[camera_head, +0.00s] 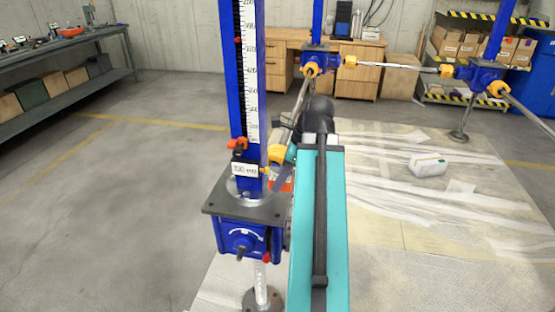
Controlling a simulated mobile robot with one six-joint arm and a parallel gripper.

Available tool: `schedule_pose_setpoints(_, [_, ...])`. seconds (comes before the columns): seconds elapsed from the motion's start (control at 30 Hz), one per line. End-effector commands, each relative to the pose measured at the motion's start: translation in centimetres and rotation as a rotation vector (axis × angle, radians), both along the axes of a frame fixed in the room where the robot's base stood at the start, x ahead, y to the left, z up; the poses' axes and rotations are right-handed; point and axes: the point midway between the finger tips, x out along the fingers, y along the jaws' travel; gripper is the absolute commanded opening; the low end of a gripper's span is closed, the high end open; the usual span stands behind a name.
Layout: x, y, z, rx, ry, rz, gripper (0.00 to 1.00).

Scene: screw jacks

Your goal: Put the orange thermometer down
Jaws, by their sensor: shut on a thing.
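My gripper (283,174) shows only in part, as a dark shape between the blue screw jack and my teal arm. An orange patch (287,185) shows right at it, which I take to be the orange thermometer in its jaws. Most of the thermometer and the fingertips are hidden by the jack and my arm. The near blue screw jack (241,236) stands upright just left of my gripper. It has a dark square plate (222,208), a white scale (250,75) and a small white label (244,170).
Two more blue jacks (317,62) (480,73) stand behind, joined by a silver shaft (398,66). A white container (428,164) lies on the pale floor sheet (390,215). A workbench (60,44) is at left, a wooden desk (357,70) at back. Floor at left is clear.

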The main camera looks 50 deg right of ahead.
Motion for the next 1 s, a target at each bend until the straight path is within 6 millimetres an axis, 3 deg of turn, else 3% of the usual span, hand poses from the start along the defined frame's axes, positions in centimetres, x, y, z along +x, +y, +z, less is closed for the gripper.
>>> schedule_pose_setpoints(1.0, [1.3,-1.1,0.4,0.003,-0.002,0.002,0.0])
